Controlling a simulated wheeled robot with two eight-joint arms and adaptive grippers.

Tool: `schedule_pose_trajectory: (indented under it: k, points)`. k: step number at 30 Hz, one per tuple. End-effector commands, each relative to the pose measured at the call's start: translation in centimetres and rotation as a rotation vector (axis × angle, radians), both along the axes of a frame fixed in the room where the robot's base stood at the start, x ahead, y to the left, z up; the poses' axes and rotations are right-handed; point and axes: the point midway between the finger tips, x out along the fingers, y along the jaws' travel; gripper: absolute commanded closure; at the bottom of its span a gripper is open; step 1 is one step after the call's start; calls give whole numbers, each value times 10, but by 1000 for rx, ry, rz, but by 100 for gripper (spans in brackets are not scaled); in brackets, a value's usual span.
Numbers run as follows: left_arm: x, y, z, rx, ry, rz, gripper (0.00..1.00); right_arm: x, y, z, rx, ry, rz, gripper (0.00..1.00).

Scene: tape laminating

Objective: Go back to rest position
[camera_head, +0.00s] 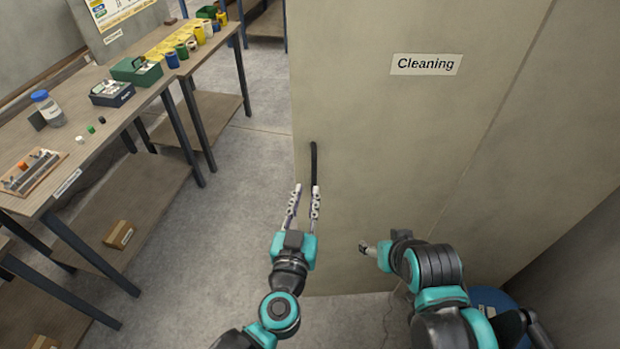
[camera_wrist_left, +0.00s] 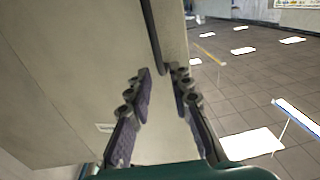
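My left gripper (camera_head: 304,196) is open in front of the cabinet, just below and around the lower end of the black door handle (camera_head: 313,165). In the left wrist view its two fingers (camera_wrist_left: 163,88) stand apart with nothing between the tips, and the handle (camera_wrist_left: 153,35) runs down from the top edge just beyond them. I cannot tell whether a finger touches the handle. My right gripper (camera_head: 368,248) is lower right, in front of the cabinet and partly hidden by its own wrist; its finger state is unclear.
The beige cabinet (camera_head: 400,140) labelled Cleaning stands ahead, its door looking closed. Workbenches (camera_head: 100,150) at left hold a green box (camera_head: 137,72), a jar (camera_head: 48,108) and several tape rolls. A blue round object (camera_head: 495,300) is at lower right. Floor between bench and cabinet is clear.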

Motion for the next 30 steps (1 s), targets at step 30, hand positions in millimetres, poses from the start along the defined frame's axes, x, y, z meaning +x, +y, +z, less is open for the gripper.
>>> schedule_pose_trajectory:
  k: [30]
  points:
    - [-5, -10, 41, -24, -71, -159, 80, 0, 0, 0, 0, 0, 0, 38]
